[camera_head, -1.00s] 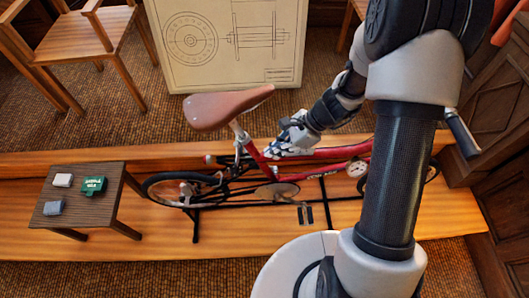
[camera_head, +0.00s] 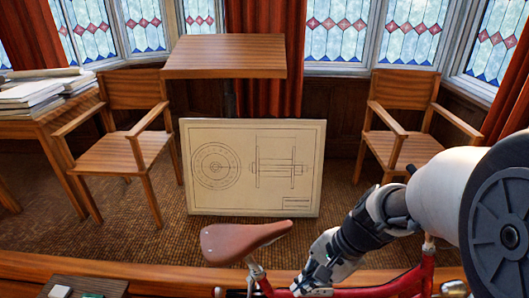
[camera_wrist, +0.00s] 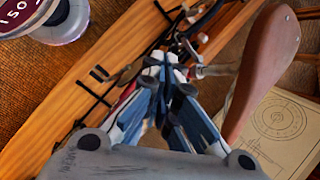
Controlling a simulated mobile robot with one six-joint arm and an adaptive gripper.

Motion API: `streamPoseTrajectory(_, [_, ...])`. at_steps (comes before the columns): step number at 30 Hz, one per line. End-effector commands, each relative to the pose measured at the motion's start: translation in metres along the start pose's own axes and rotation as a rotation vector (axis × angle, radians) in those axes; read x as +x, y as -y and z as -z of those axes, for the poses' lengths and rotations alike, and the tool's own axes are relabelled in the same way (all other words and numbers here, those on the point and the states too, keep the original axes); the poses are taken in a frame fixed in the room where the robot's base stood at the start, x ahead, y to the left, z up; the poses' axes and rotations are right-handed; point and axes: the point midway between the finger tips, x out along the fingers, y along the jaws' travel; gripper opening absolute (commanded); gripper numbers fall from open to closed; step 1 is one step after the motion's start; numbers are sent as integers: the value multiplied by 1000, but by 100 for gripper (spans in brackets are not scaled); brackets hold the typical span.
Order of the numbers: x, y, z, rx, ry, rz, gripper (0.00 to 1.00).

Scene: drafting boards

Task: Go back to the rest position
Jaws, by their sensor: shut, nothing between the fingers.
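My gripper (camera_head: 308,284) is low in the head view, just right of and below the brown bicycle saddle (camera_head: 243,240). In the wrist view my gripper (camera_wrist: 165,62) has its blue and grey fingers drawn together with nothing between them. The saddle (camera_wrist: 265,70) lies to its right there. The red bicycle frame (camera_head: 400,284) runs along the bottom of the head view beside the gripper. Whether the fingers touch the bicycle I cannot tell. Most of the bicycle is below the head view's edge.
A framed wheel drawing (camera_head: 235,203) stands behind the bicycle. Wooden armchairs (camera_head: 128,150) (camera_head: 400,150) stand either side of it. A small dark table (camera_head: 105,283) is at the lower left. A wooden platform (camera_wrist: 118,50) lies below the gripper. Open carpet lies around the drawing.

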Motion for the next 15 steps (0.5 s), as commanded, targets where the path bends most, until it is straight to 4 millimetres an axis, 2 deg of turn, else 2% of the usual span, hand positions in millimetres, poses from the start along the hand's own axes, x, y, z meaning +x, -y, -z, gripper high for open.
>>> streamPoseTrajectory(1, [-15,-4,-11,-100,-43,-3,0])
streamPoseTrajectory(6, [-54,-30,-41,-414,-179,-48,0])
streamPoseTrajectory(10, [-80,-54,-57,-637,-295,-93,0])
streamPoseTrajectory(15, [-103,-84,-69,-870,-438,-162,0])
